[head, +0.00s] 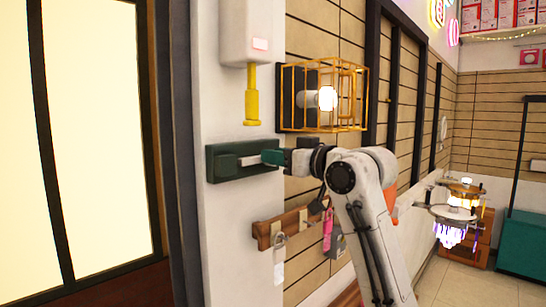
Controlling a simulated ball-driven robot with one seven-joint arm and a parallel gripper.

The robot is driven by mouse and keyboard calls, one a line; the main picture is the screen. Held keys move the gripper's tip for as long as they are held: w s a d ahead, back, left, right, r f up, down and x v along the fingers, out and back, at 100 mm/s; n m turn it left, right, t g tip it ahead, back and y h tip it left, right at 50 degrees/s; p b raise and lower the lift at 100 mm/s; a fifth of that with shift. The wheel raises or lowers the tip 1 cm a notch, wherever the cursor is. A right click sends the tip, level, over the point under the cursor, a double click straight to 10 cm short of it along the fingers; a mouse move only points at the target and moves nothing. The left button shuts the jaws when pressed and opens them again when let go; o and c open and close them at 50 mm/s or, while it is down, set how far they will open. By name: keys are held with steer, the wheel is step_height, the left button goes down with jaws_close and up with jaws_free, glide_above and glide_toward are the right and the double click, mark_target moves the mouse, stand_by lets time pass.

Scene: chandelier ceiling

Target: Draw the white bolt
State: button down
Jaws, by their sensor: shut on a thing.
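The white bolt (249,160) is a short pale bar lying level in a dark green wall plate (226,168), left of the picture's middle. My gripper (266,157) reaches in from the right and is shut at the right end of the bolt. Its fingers cover that end, so the exact grip is hidden. The left part of the plate is bare, with the bolt's left end near its middle.
A white box (245,30) with a yellow rod (252,100) hangs just above the plate. A wire-caged lamp (325,98) sticks out at upper right. A wooden rail (270,233) with hanging keys and tags is below. A glowing paned door (95,130) stands left.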

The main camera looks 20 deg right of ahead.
steer(key=shift+d, duration=0.25)
steer(key=c, duration=0.9)
jaws_free()
steer(key=shift+w+d, duration=0.1)
steer(key=shift+d, duration=0.05)
steer(key=b+v, duration=0.3)
steer(key=v, duration=0.7)
steer(key=shift+s, duration=0.4)
steer(key=shift+f, duration=0.1)
